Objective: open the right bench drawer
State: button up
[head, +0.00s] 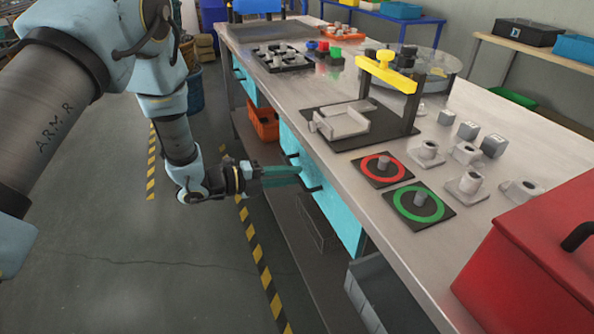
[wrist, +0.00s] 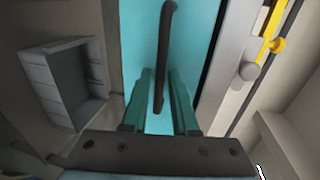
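The right bench drawer has a turquoise front (head: 340,213) in the side of the bench and looks flush with it. Its dark bar handle (head: 313,189) is partly hidden behind my gripper in the head view. My gripper (head: 297,174) has teal fingers and reaches the drawer front from the left. In the wrist view the black handle (wrist: 164,55) runs lengthwise up the turquoise front (wrist: 140,40). My gripper (wrist: 160,80) is open, with one finger on each side of the handle and a gap visible between the fingers and the bar.
The bench top (head: 440,130) holds a fixture with a yellow clamp (head: 385,68), red (head: 383,165) and green (head: 418,202) ringed pads and a red box (head: 545,260). An orange bin (head: 264,122) sits under the bench. The floor (head: 150,270) left of the bench is clear.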

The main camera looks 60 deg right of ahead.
jog(key=shift+x, duration=1.05)
grip_shut()
jog(key=shift+w, duration=0.1)
dwell(0.6)
